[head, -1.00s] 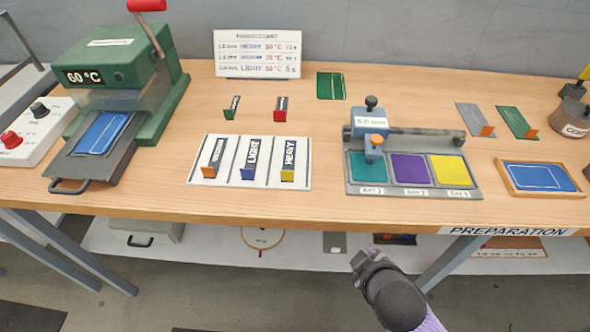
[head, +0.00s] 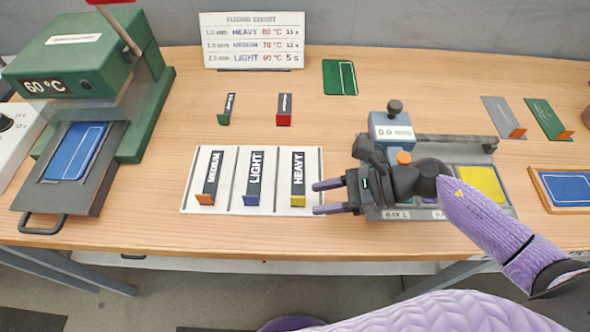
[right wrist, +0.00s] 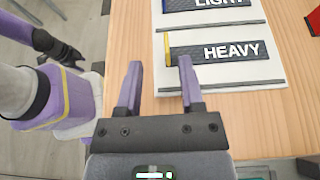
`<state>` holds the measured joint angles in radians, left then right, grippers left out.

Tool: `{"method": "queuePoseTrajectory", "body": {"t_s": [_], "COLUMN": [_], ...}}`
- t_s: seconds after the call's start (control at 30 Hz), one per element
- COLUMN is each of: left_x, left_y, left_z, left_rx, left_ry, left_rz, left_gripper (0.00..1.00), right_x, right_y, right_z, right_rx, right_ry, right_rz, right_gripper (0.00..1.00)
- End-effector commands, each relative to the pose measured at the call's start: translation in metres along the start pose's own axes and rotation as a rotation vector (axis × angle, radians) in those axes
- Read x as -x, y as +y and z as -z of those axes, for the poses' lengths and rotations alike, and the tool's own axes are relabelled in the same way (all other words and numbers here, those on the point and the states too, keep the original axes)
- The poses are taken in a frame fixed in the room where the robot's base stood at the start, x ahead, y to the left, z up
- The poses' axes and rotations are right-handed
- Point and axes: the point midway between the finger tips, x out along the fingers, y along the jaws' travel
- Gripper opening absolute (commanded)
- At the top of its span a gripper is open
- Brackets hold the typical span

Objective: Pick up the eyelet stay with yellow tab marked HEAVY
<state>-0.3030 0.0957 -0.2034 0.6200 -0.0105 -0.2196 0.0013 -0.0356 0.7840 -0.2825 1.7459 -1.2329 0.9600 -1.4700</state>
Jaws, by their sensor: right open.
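The eyelet stay marked HEAVY (head: 298,172) is a dark strip with a yellow tab (head: 298,201) at its front end. It lies in the right slot of the white holder card (head: 189,204). In the right wrist view the HEAVY stay (right wrist: 225,51) is just beyond my fingertips, with its yellow tab (right wrist: 167,48) ahead of the gap. My right gripper (head: 317,198) is open and empty, just right of the yellow tab, fingers pointing left. It also shows in the right wrist view (right wrist: 160,78). My left gripper (right wrist: 66,52) shows only small, its jaws unclear.
The MEDIUM stay (head: 211,172) and LIGHT stay (head: 254,172) lie left of HEAVY. A blue-grey device with coloured bays (head: 480,185) stands under and behind my right arm. The green press (head: 95,60) is at left. Bare table lies in front of the card.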

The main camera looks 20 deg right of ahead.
Motion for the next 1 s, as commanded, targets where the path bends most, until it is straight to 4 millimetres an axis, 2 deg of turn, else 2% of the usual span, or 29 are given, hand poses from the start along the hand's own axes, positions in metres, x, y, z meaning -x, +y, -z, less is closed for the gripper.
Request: {"method": "queuePoseTrajectory", "body": {"t_s": [0.33, 0.43, 0.6, 0.83, 1.0], "left_x": [0.001, 0.001, 0.001, 0.001, 0.001], "left_y": [-0.001, -0.001, -0.001, -0.001, -0.001], "left_z": [-0.003, -0.002, 0.000, 0.001, 0.001], "left_rx": [0.000, 0.000, 0.000, 0.000, 0.000], "left_ry": [-0.007, -0.005, -0.001, 0.001, 0.002], "left_rz": [0.001, 0.002, 0.002, 0.002, 0.002], "left_gripper": [0.59, 0.59, 0.59, 0.59, 0.59], "right_x": [-0.061, -0.068, -0.068, -0.067, -0.067], "right_y": [-0.008, -0.008, -0.008, -0.008, -0.008], "right_z": [-0.004, -0.004, -0.004, -0.004, -0.004], "right_rx": [-0.005, -0.004, -0.004, -0.004, -0.004], "right_ry": [-0.006, -0.004, -0.003, -0.004, -0.004], "right_rz": [0.002, 0.001, 0.002, 0.002, 0.002], "right_gripper": [0.49, 0.49, 0.49, 0.00, 0.00]}}
